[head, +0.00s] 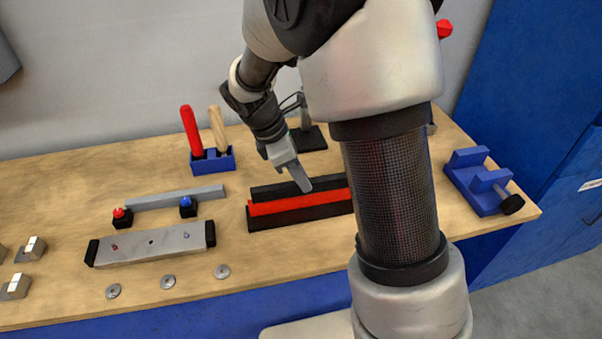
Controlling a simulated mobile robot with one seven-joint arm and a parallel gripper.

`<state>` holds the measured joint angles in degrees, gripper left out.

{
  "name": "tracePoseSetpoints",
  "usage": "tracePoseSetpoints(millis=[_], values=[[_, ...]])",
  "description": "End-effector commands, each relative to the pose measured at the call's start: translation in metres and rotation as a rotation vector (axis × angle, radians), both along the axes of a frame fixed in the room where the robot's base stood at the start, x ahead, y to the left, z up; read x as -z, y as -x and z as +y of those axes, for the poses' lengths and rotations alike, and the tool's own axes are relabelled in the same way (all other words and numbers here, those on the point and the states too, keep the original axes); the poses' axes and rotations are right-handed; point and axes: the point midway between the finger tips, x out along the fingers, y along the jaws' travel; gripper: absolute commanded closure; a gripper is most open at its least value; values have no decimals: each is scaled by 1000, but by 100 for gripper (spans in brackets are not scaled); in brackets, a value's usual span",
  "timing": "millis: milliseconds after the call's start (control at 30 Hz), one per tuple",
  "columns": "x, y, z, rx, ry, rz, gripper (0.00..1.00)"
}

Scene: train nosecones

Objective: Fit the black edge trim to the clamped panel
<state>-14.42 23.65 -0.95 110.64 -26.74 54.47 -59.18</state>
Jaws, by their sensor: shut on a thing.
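The red panel (296,204) stands upright in a long black clamp (290,217) in the middle of the bench. A long black strip, which looks like the edge trim (270,191), lies along the panel's upper side. I cannot tell whether it sits on the panel's edge or just behind or above it. My gripper (302,184) comes down from the upper left with its fingertips at this strip and is shut on it. The right ends of the trim, panel and clamp are hidden behind my arm.
A grey bar (150,246) with black ends, a thinner grey rail (175,198) and several washers lie left. A blue holder (212,161) with red and wooden handles stands behind. A blue vise (484,182) is at the right edge. Bare bench lies in front of the clamp.

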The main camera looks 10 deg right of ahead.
Motion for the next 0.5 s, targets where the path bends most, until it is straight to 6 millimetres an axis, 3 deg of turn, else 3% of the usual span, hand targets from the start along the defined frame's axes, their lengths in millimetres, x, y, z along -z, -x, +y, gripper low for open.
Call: tracePoseSetpoints(millis=[500], values=[[19,0,0,-1,0,-1,100]])
